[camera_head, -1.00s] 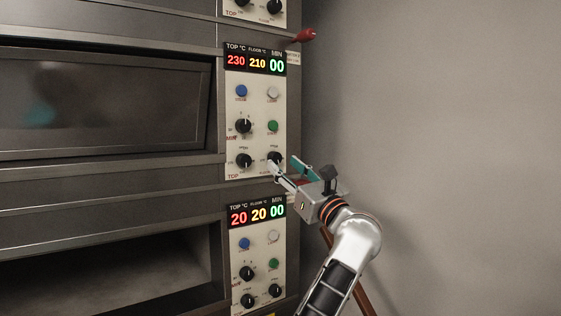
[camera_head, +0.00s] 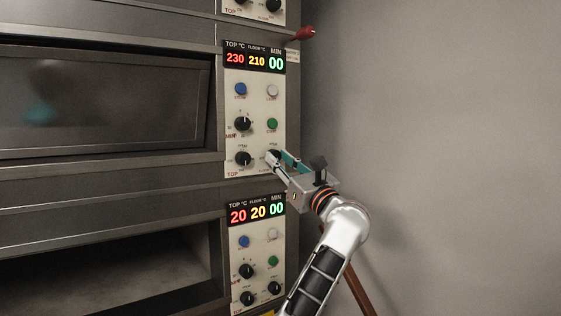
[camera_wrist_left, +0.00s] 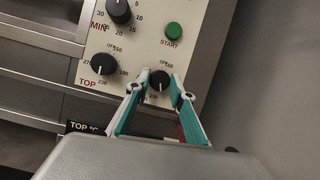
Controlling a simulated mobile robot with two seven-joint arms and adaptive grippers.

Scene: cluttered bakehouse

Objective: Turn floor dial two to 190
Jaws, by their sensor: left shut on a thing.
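The floor dial (camera_head: 274,155) is a black knob at the lower right of the middle oven panel (camera_head: 233,105), partly hidden by my fingers. It also shows in the left wrist view (camera_wrist_left: 159,82), with its pale pointer line toward the bottom. My left gripper (camera_head: 273,157) reaches in from the lower right and is shut on this dial, one finger on each side, as the left wrist view (camera_wrist_left: 160,78) shows. The display (camera_head: 256,60) above reads 230 for top, 210 for floor and 00 for minutes. My right gripper is not in view.
The top dial (camera_head: 243,159) sits close left of the floor dial, with a timer knob (camera_head: 243,124) and green start button (camera_head: 272,124) above. A lower panel (camera_head: 257,237) reads 20, 20, 00. A red knob (camera_head: 303,34) sticks out at upper right. Right of the oven is bare wall.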

